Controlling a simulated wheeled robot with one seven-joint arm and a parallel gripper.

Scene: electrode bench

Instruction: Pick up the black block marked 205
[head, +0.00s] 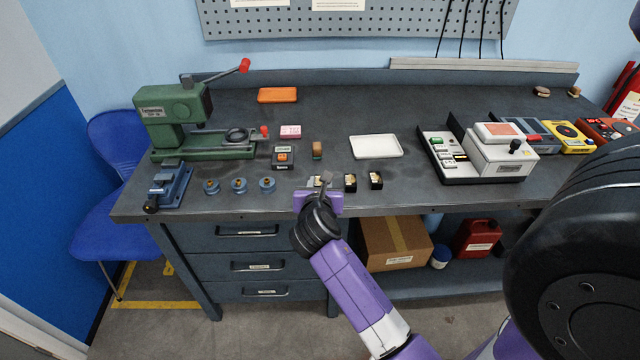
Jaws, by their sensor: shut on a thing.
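Small black blocks with pale and gold tops stand in a row near the bench's front edge. One black block (350,183) is just right of my gripper, and another black block (376,180) is farther right. A third black block (314,182) is at my gripper, mostly hidden by it. My gripper (320,183) reaches over the front edge and is shut on this third block. The number marks are too small to read, so I cannot tell which is 205. Whether the held block touches the bench is hidden.
A white tray (376,147) lies behind the blocks. Blue round pieces (239,185) and a green press (172,105) are left. A white-grey machine (502,150) is right.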

